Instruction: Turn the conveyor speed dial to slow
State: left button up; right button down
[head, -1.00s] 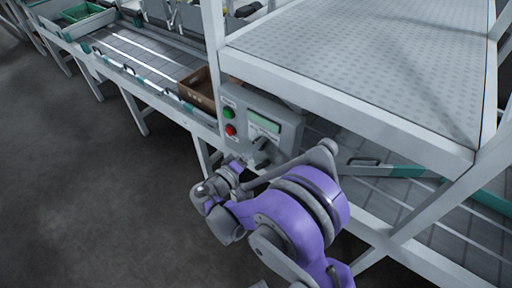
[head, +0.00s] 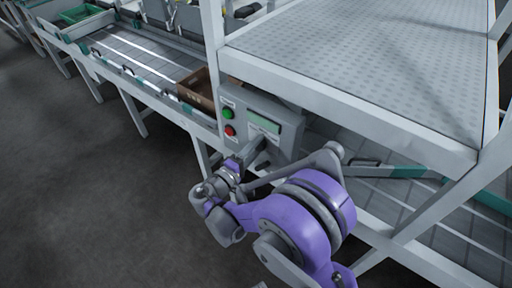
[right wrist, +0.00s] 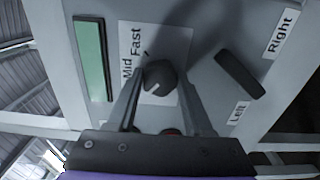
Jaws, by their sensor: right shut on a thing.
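The dark round speed dial (right wrist: 161,76) is on the grey control box (head: 288,142), in the middle of the right wrist view. A short white mark shows on its face. The words "Mid" and "Fast" show on the white label (right wrist: 178,42) behind it; no "Slow" is readable, and part of the label is hidden. My right gripper (head: 258,150) is at the box front, its two fingers shut on the dial from either side. In the head view the gripper hides the dial. My left gripper is not in view.
The box has a green button (head: 228,113), a red button (head: 230,131) and a greenish display (right wrist: 91,58). A dark selector (right wrist: 240,74) sits near labels "Left" and "Right". A brown carton (head: 198,88) stands on the conveyor. A metal shelf (head: 360,60) overhangs at right.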

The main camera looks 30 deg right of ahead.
jog(key=shift+c, duration=1.5)
grip_release()
jog(key=v, duration=1)
jog(key=shift+s+a+p, duration=0.15)
jog(key=shift+a+p, duration=0.2)
